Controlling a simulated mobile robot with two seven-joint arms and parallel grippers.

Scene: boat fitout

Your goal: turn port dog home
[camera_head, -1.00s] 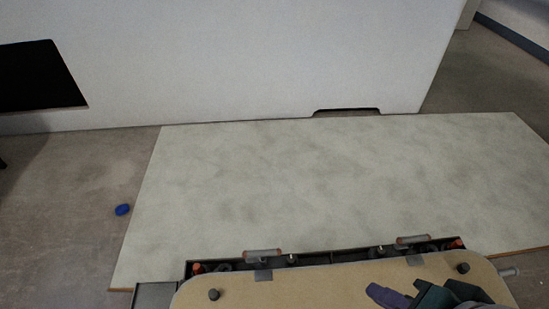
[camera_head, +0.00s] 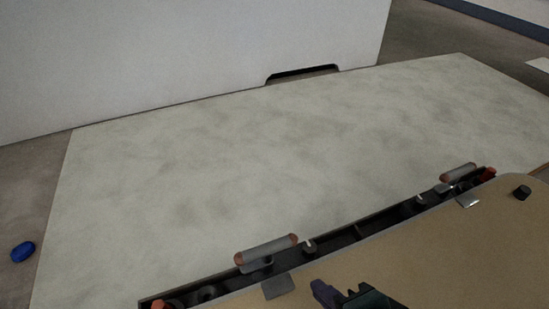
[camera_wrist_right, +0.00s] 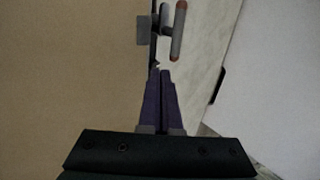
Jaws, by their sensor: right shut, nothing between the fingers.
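A tan hatch panel (camera_head: 430,255) lies at the bottom right with a dark frame along its far edge. Two grey T-handles with orange-brown ends stand on that edge, a left one (camera_head: 266,250) and a right one (camera_head: 458,173). I cannot tell for sure which is the port dog. My right gripper (camera_head: 318,290) is over the panel, just right of and nearer than the left handle. In the right wrist view its purple fingers (camera_wrist_right: 164,73) are shut and empty, and one handle (camera_wrist_right: 178,32) is ahead of the tips, apart from them. My left gripper is out of view.
A pale mottled board (camera_head: 250,155) lies beyond the panel, with bare surface. A white wall (camera_head: 190,50) with a dark notch (camera_head: 303,73) stands behind it. A small blue object (camera_head: 23,251) is on the floor at left.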

